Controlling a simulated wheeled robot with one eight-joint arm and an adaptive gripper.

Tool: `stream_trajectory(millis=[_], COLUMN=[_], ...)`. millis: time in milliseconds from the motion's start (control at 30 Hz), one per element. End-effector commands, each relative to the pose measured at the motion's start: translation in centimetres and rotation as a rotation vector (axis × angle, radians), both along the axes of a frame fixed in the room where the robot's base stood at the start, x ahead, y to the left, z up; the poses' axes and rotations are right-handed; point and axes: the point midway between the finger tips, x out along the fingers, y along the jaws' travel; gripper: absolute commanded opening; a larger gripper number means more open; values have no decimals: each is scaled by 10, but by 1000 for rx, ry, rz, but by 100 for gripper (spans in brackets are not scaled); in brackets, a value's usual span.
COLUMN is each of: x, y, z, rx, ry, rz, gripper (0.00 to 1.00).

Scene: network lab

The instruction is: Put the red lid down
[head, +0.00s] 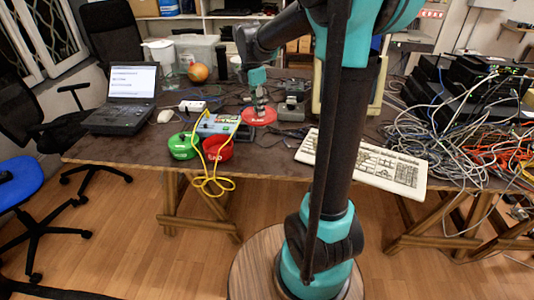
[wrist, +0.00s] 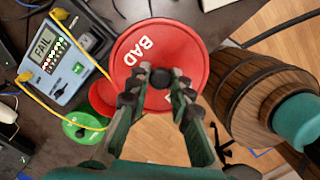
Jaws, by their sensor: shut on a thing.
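The red lid (wrist: 190,52), a round disc marked BAD with a dark knob in its middle, is held by my gripper (wrist: 161,84). The fingers are shut on the knob. In the head view the lid (head: 262,118) shows over the table, right of the tester, below my gripper (head: 259,107). I cannot tell its exact height. The red container (head: 218,150) stands at the table's front edge; in the wrist view the lid hides part of it (wrist: 100,97). The green container (head: 184,147) stands to its left, and it also shows in the wrist view (wrist: 84,128).
The blue-grey tester (wrist: 60,62) reads FAIL; its yellow cable (head: 205,183) hangs over the table's front edge. A keyboard (head: 362,163) lies to the right, before tangled cables (head: 440,150). A laptop (head: 122,100) and mouse (head: 166,116) stand left. Some bare table (head: 270,153) lies before the lid.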

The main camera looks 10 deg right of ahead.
Motion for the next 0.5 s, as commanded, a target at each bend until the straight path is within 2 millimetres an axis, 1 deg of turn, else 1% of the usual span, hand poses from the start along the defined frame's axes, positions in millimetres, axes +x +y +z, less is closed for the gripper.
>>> stream_trajectory(millis=[33,200,400,500], x=[0,0,0,0], y=[0,0,0,0], z=[-11,-53,-101,-123], rx=[0,0,0,0], ry=[0,0,0,0], rz=[0,0,0,0], gripper=[0,0,0,0])
